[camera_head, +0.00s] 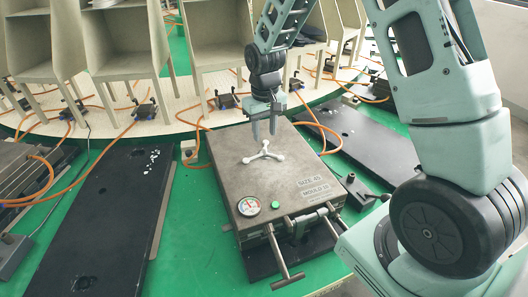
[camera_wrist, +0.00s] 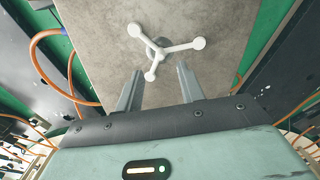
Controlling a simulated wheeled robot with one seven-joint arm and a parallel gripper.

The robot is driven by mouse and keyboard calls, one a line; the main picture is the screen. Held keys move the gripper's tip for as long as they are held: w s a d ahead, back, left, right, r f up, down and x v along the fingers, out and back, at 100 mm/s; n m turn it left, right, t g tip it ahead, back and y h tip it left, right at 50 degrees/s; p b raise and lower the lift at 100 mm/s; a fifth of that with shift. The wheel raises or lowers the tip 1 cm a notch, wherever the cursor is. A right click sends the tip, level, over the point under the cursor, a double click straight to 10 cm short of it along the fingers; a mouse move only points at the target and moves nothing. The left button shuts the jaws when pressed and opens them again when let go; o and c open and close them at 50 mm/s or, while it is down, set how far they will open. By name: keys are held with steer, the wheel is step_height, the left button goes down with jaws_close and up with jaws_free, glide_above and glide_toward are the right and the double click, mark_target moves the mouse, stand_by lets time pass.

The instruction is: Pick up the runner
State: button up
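The runner (camera_head: 263,153) is a white three-armed piece with rounded ends. It lies on top of the grey mould box (camera_head: 228,157), which is marked "SIZE 45" and "MOULD 10". It also shows in the wrist view (camera_wrist: 168,47), with one arm pointing toward my gripper. My gripper (camera_head: 264,138) points down just above and behind the runner in the head view. The short arm end of the runner is close to the fingertips.
The mould has a round gauge (camera_head: 249,206), a green button (camera_head: 276,205) and a T-handle (camera_head: 288,281) at its front. Black plates (camera_head: 100,225) lie on both sides on the green floor. Beige seat-like bins (camera_head: 125,40) and orange hoses stand behind.

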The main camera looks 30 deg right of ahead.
mark_target(265, 148)
steer(key=shift+f+p, duration=0.85)
steer(key=shift+f, duration=1.8)
jaws_close()
